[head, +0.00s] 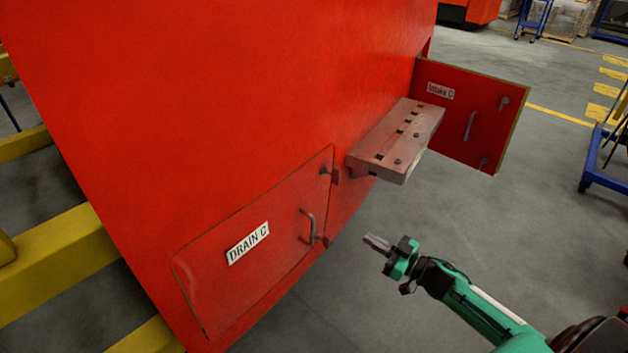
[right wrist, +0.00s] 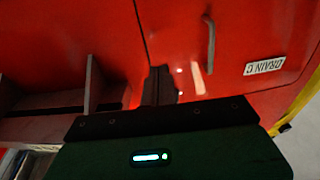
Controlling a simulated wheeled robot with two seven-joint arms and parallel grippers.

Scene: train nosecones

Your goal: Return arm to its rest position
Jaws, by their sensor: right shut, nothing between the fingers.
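My right gripper (head: 377,244) is shut and empty in the head view, in front of the red nosecone (head: 250,90) and apart from it. It points left toward the panel labelled DRAIN C (head: 250,275), which looks shut and has a grey handle (head: 308,226). In the right wrist view the shut fingers (right wrist: 158,85) are dark, with the red surface behind them. The DRAIN C label (right wrist: 265,66) shows there upside down, beside a handle (right wrist: 210,45). My left gripper is in neither view.
A step-like shelf (head: 395,140) juts from the nosecone above my right gripper in the picture. The Intake C door (head: 470,115) stands open at right. Yellow beams (head: 60,260) lie at left. A blue cart (head: 605,160) stands at far right. The grey floor (head: 500,230) around my gripper is clear.

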